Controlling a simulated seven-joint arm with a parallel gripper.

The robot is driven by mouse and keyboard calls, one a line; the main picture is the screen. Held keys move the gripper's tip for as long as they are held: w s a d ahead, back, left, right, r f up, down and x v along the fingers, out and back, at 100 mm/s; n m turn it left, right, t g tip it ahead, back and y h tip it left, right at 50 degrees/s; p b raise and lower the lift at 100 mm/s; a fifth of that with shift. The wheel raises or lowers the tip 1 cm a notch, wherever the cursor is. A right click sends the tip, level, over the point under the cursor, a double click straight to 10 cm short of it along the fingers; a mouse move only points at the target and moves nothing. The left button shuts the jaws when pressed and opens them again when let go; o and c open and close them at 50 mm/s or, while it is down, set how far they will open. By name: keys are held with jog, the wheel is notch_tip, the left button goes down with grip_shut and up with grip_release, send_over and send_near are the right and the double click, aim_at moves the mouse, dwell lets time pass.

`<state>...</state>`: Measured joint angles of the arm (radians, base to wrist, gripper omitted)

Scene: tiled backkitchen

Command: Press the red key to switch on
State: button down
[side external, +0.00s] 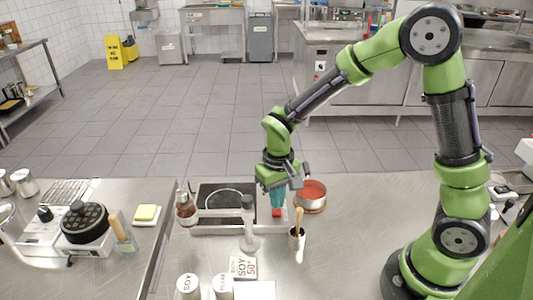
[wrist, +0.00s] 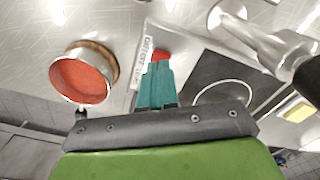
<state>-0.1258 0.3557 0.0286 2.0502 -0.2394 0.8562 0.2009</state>
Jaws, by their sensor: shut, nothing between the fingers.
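The red key (wrist: 161,53) sits on the pale control strip (wrist: 138,70) of the hob, beside a printed label. It also shows as a small red patch in the side external view (side external: 276,212). My gripper (wrist: 159,66) is shut and empty, its teal fingers pointing down with their tips at the key and covering part of it. In the side external view my gripper (side external: 277,204) is low over the right end of the hob. I cannot tell whether the tips touch the key. The hob's black plate (wrist: 220,78) has a white ring.
A pot of red sauce (side external: 311,188) stands right of my gripper. A dark-topped jar (side external: 185,212) is left of the hob.

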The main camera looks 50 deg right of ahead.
jog(key=shift+f, duration=0.95)
jog(key=shift+r, duration=3.5)
jog(key=s+d+r+m+t+y, duration=0.1)
jog(key=s+d+r+t+y, duration=0.1)
jog(key=s+r+t, duration=0.5)
jog(key=a+v, duration=0.1)
jog(key=v, duration=0.7)
jog(key=shift+s+r, duration=0.2)
jog(key=shift+s, duration=0.2)
